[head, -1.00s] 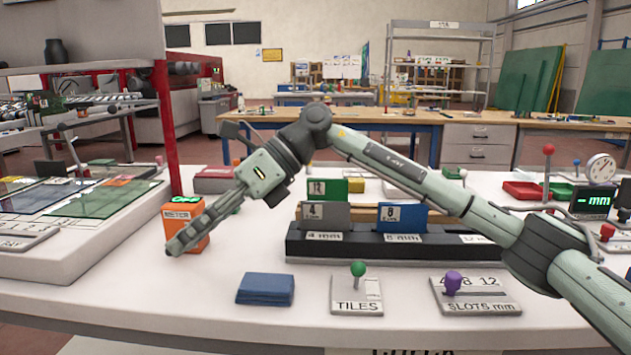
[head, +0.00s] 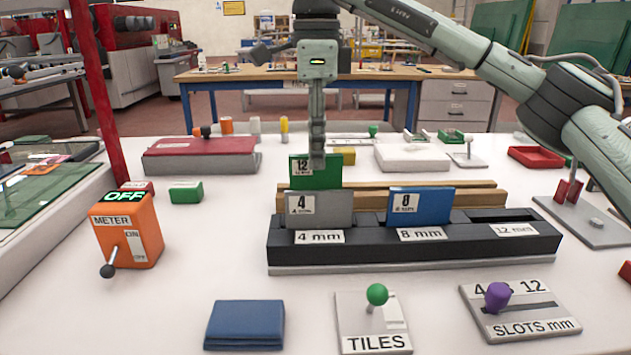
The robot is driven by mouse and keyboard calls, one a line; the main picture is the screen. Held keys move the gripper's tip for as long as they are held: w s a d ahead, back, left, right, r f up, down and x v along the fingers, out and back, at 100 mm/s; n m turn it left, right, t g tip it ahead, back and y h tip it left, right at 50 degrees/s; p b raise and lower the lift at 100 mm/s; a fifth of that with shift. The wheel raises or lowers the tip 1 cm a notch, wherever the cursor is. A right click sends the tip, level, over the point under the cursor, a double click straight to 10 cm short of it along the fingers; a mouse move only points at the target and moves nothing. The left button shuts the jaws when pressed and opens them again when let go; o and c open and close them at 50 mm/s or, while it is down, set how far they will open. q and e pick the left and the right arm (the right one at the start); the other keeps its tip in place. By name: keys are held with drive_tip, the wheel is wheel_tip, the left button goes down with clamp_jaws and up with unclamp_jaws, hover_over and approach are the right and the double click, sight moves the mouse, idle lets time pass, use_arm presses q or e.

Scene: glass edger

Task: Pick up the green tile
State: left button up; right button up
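The green tile (head: 308,178), marked 12, stands upright behind the grey tile (head: 318,210) marked 4, which hides its lower part. A blue tile (head: 420,207) marked 8 stands to the right, in the black slotted rack (head: 400,244) with the grey one. My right gripper (head: 317,163) points straight down at the green tile, its fingertips overlapping the tile's upper middle. The fingers show edge-on, one in line with the other, so I cannot tell their gap or whether they touch the tile. My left gripper is out of view.
Wooden bars (head: 460,195) lie behind the rack. An orange meter (head: 128,235) stands left, reading OFF. In front are a blue pad (head: 245,322), a TILES plate (head: 370,330) with green knob, and a SLOTS plate (head: 525,315) with purple knob. White table between is clear.

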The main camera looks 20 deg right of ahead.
wheel_tip(320, 180, down, 2)
clamp_jaws()
idle(0.3)
